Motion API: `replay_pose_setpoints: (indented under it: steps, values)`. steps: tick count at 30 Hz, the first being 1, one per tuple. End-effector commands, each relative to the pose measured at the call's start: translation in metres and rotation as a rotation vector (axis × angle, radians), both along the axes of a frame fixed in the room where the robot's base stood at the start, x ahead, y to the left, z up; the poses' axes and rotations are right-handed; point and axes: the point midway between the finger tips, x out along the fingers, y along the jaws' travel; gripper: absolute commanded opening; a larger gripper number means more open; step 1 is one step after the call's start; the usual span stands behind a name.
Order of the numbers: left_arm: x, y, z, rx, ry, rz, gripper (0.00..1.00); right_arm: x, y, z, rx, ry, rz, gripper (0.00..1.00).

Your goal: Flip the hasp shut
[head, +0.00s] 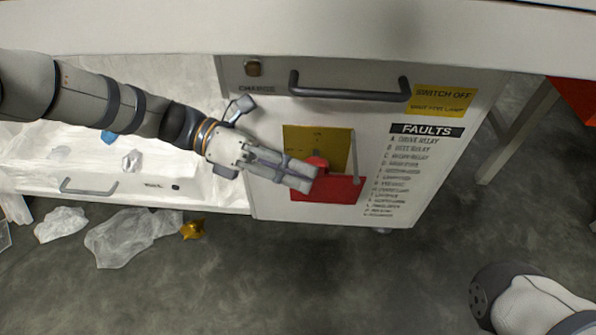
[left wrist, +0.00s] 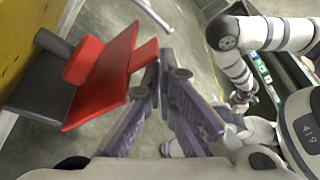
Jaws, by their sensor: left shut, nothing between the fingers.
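A red hasp (head: 335,190) stands out from a yellow plate (head: 318,145) on the front of the white cabinet. A thin grey bar (head: 354,155) runs along the plate's right side. My left gripper (head: 309,177) is shut and empty, with its fingertips in front of the hasp's left part, hiding some of it. In the left wrist view the red hasp (left wrist: 104,80) lies left of the shut fingertips (left wrist: 165,78), very near them. I cannot tell if they touch. The yellow plate (left wrist: 20,35) is at the left edge there. I cannot make out my right gripper.
A dark drawer handle (head: 348,93) juts out above the plate. A printed faults list (head: 405,170) is on the right. An open white drawer (head: 120,185) is at the left. Crumpled clear film (head: 125,235) and a gold piece (head: 193,229) lie on the floor.

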Motion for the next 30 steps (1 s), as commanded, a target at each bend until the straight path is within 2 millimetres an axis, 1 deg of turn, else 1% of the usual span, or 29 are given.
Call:
replay_pose_setpoints:
  steps: [5,7,11,13,14,15,21,25,27,30]
  values:
    - [-0.001,0.000,0.000,0.000,0.000,0.000,0.00,0.000,0.000,0.000,0.000,-0.001,0.000,0.40]
    - [-0.004,-0.001,0.001,0.000,0.000,-0.001,0.00,0.001,0.000,0.003,-0.001,-0.006,-0.001,0.40]
    - [-0.022,-0.005,0.003,0.000,0.000,-0.003,0.00,0.006,0.001,0.013,-0.002,-0.033,-0.003,0.40]
    - [-0.035,-0.008,0.002,0.000,-0.001,-0.005,0.00,0.009,0.001,0.019,-0.002,-0.051,-0.005,0.40]
    - [-0.027,0.002,-0.002,0.001,-0.006,0.002,0.00,0.009,0.001,0.016,-0.002,-0.045,-0.005,0.40]
    - [-0.023,0.013,-0.004,0.002,-0.006,0.002,0.00,0.008,0.001,0.014,-0.002,-0.042,-0.005,0.40]
    - [-0.008,0.057,-0.004,0.000,-0.002,-0.001,0.00,0.007,0.001,0.010,-0.002,-0.035,-0.004,0.40]
    - [-0.002,0.076,-0.003,0.001,0.000,-0.001,0.00,0.006,0.001,0.009,-0.002,-0.030,-0.004,0.40]
    - [0.000,0.082,-0.003,0.001,-0.001,-0.002,0.00,0.005,0.001,0.009,-0.002,-0.028,-0.004,0.40]
    - [0.001,0.087,-0.002,0.001,0.000,-0.004,0.00,0.005,0.001,0.009,-0.001,-0.027,-0.003,0.40]
